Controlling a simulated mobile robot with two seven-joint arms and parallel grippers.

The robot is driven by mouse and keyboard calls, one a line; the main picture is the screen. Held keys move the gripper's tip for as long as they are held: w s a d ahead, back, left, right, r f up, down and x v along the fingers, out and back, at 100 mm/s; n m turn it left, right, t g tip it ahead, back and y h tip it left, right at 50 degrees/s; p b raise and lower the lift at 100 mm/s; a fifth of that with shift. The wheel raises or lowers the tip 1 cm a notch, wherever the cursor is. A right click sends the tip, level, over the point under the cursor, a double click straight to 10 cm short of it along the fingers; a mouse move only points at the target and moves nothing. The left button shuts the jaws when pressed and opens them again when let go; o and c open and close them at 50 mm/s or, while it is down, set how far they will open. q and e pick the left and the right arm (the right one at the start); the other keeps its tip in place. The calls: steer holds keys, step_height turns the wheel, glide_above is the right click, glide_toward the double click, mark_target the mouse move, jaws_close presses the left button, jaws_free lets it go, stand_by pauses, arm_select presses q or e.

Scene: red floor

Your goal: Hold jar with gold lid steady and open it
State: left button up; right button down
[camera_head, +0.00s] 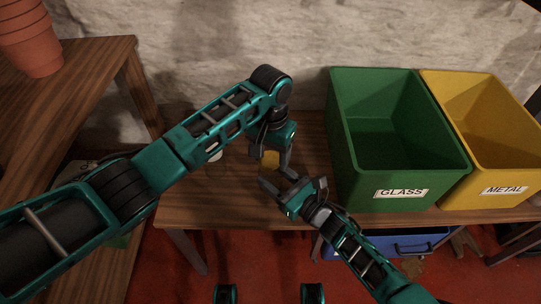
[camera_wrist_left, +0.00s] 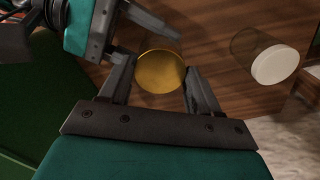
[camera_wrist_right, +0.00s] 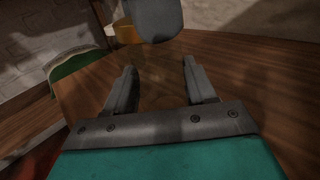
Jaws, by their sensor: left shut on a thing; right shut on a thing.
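The jar's round gold lid (camera_head: 271,159) shows over the wooden table (camera_head: 190,208), partly hidden by my left gripper. In the left wrist view the gold lid (camera_wrist_left: 160,71) sits between the fingers of my left gripper (camera_wrist_left: 161,84), which is shut on it. My right gripper (camera_head: 277,180) comes in lower, from the front right, and is shut on the jar's body. The clear glass body is barely visible between the right fingers (camera_wrist_right: 160,75). The gold lid's edge (camera_wrist_right: 128,33) shows beyond them, beside a left finger.
A clear jar with a white lid (camera_wrist_left: 275,64) stands nearby, partly behind my left arm in the head view (camera_head: 214,156). A green GLASS bin (camera_head: 350,150) and yellow METAL bin (camera_head: 508,150) stand at right. Stacked clay pots (camera_head: 30,40) are far left.

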mark_target(270, 160)
arm_select(q)
steer(key=shift+r, duration=2.05)
arm_select(e)
steer(key=shift+c, duration=1.4)
jaws_free()
